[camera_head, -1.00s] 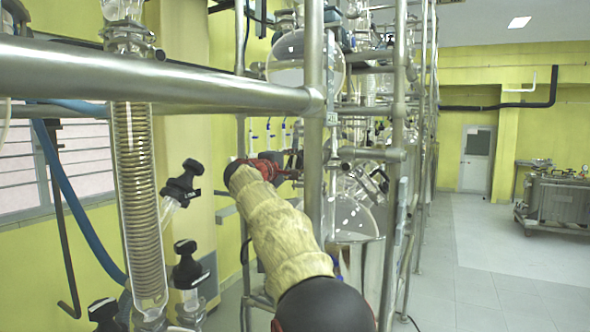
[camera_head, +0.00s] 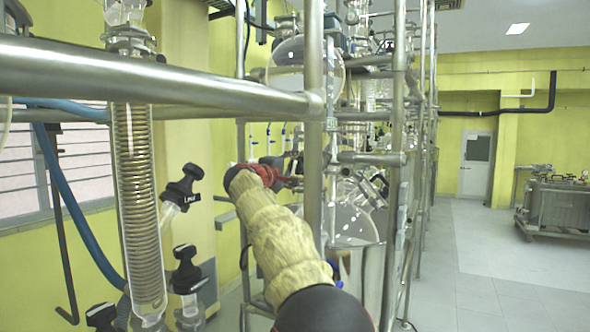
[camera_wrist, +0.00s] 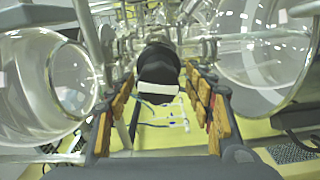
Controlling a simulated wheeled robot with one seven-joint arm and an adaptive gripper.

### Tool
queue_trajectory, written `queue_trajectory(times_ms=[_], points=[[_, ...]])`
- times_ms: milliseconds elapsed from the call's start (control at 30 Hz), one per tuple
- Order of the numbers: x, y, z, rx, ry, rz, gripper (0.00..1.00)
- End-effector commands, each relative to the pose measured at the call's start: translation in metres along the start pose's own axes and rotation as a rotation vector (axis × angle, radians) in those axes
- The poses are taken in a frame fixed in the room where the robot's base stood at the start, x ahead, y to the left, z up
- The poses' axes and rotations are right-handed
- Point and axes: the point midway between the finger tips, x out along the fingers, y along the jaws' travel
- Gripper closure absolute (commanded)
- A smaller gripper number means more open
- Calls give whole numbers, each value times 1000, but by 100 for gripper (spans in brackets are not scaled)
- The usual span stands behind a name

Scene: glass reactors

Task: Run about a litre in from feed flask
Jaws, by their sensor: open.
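My gripper (camera_head: 292,180) is at the end of my sleeved arm, beside the steel posts; its fingertips are partly hidden in the head view. In the wrist view my gripper (camera_wrist: 158,82) is open, with a padded finger on each side of a black valve knob (camera_wrist: 158,68) with a white label. I cannot tell whether either finger touches the knob. A large round glass flask (camera_head: 287,53) hangs high in the frame; I cannot tell whether it is the feed flask. A glass vessel (camera_head: 352,222) is lower, behind the posts.
Steel posts and a thick crossbar (camera_head: 150,75) stand close around my arm. A coiled glass condenser (camera_head: 138,200) and black-capped valves (camera_head: 182,185) are at left. In the wrist view, glass vessels flank both fingers, left (camera_wrist: 45,85) and right (camera_wrist: 265,55).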

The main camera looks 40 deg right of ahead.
Motion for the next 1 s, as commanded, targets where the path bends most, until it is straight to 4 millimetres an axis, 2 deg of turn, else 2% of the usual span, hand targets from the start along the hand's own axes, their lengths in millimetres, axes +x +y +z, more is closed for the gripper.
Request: queue_trajectory(times_ms=[300,433,567,800,1000], points=[[-1,1,0,1,1,1,44],[-11,3,0,3,2,2,44],[-32,3,0,1,4,3,44],[-81,2,-1,1,3,1,44],[-110,1,-1,0,3,0,44]])
